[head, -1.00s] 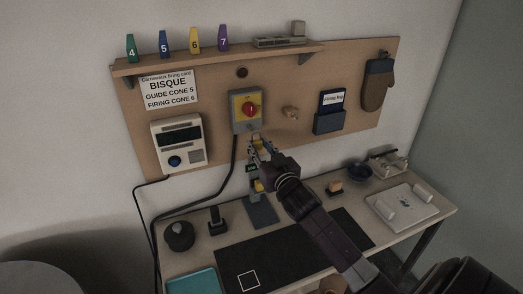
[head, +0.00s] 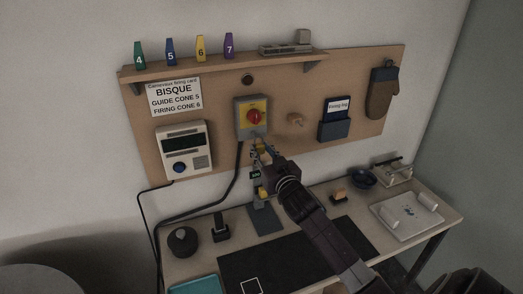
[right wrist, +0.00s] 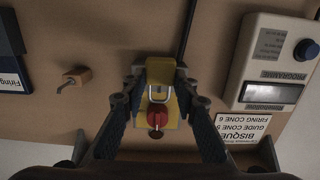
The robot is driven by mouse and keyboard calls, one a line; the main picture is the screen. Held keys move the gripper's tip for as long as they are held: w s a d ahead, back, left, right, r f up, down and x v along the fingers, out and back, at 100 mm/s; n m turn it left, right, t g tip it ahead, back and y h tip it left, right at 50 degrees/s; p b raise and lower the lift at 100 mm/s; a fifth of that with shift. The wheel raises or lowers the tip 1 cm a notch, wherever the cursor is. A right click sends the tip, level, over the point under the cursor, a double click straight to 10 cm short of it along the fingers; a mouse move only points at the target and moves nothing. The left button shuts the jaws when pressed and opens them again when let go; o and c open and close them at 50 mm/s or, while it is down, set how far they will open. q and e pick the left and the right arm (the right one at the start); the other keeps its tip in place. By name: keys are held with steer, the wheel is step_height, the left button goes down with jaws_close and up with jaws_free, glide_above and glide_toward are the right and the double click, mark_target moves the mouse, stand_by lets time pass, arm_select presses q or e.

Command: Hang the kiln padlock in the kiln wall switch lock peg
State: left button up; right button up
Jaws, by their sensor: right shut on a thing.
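The kiln padlock (right wrist: 160,72) is a yellow block with a pale metal shackle. My right gripper (right wrist: 158,90) is shut on it, one finger on each side, with the shackle pointing toward the switch. The switch (head: 252,118) is a grey box with a yellow face and red knob. In the right wrist view the red knob (right wrist: 157,115) appears just beyond the shackle. The lock peg cannot be made out. My left gripper is not in view.
A wooden peg (head: 296,119) and a firing log holder (head: 334,130) are right of the switch. A controller box (head: 184,150) is left of it. A shelf (head: 225,64) with coloured cones runs above. A stand (head: 264,219) is below on the table.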

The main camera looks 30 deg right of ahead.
steer(key=shift+r, duration=0.1)
stand_by(0.4)
steer(key=shift+w, duration=0.1)
steer(key=shift+x, duration=1.35)
steer(key=shift+f, duration=0.3)
stand_by(0.4)
steer(key=o, duration=1.2)
steer(key=shift+o, duration=0.2)
